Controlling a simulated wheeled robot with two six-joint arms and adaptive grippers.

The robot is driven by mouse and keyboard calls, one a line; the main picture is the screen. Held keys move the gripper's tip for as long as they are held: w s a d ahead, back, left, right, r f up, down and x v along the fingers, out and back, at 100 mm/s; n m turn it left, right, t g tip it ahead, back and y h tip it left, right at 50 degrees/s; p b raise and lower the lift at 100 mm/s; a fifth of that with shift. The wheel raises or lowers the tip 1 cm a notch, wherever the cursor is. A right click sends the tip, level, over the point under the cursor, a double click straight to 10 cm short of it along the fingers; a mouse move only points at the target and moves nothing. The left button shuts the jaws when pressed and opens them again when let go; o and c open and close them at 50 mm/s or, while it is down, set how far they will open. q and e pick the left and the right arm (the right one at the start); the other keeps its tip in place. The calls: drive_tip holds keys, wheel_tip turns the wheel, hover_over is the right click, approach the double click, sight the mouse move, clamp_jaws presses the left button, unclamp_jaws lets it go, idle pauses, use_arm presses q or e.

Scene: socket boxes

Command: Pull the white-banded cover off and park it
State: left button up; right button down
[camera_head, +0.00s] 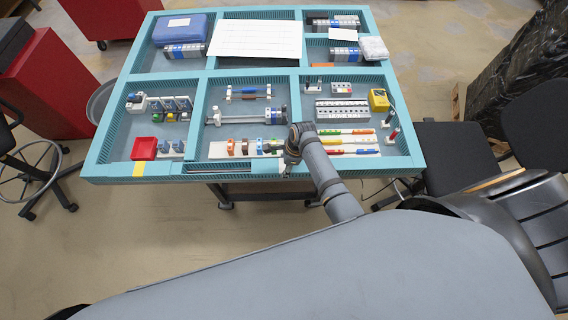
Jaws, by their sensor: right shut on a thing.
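My right gripper (287,160) reaches over the front middle compartment, at the right end of a row of small coloured-banded parts (247,147) on a white base. It is shut on a small part there, mostly hidden by the gripper and wrist. I cannot make out a white band on that part, nor whether it is clear of the base. My left gripper is not in view.
The teal divided tray (96,162) has low walls around each compartment. A red box (144,148) lies front left. Several coloured-ended sticks (352,141) lie right of my arm, with a yellow box (379,99) behind. A clamp-like bar (246,117) lies behind the row.

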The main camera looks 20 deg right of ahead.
sight(282, 165)
drive_tip(key=shift+w+r, duration=0.1)
drive_tip(key=shift+r, duration=0.2)
drive_tip(key=shift+r+p, duration=0.75)
drive_tip(key=shift+r, duration=1.7)
